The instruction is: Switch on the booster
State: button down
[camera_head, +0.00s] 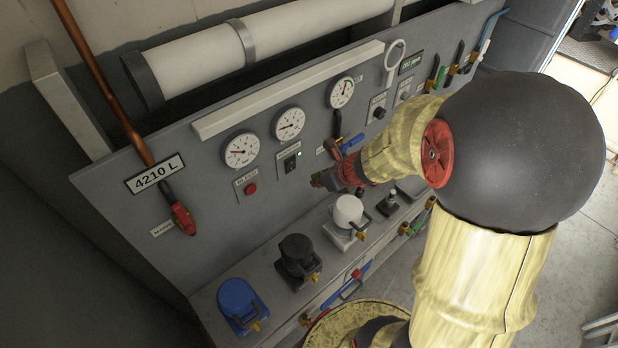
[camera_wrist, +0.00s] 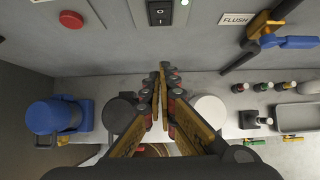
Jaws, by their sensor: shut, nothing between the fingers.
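A black rocker switch (camera_head: 290,163) sits on the upright grey panel, under a small label too blurred to read. I cannot tell which way the rocker is tipped. My gripper (camera_head: 317,181) is in front of the panel, below and right of the switch, apart from it. In the wrist view my gripper (camera_wrist: 163,72) is shut and empty, its fingertips pointing toward the panel below the switch.
A red button (camera_head: 250,188) is left of the switch, with gauges (camera_head: 289,123) above. A blue-handled valve (camera_wrist: 285,42) by the FLUSH label is at right. The ledge below holds a blue pot (camera_head: 238,299), a black pot (camera_head: 297,253) and a white-topped pot (camera_head: 348,210).

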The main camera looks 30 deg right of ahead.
jog(key=shift+s+d+r, duration=0.25)
jog(key=shift+s+r, duration=0.65)
jog(key=shift+s, duration=0.3)
jog(key=s+a+r+n+b, duration=0.1)
jog(key=s+a+n+b, duration=0.3)
jog(key=n, duration=0.7)
jog(key=s+a+r+n+g+h+b, duration=0.1)
jog(key=s+a+n+b, duration=0.4)
jog(key=n, duration=0.6)
jog(key=s+a+n+b, duration=0.4)
jog(key=s+n+b, duration=0.2)
jog(key=n, duration=0.5)
jog(key=shift+s+a+r+n+g, duration=0.15)
jog(key=shift+s+r+n+g, duration=0.2)
jog(key=shift+s, duration=0.4)
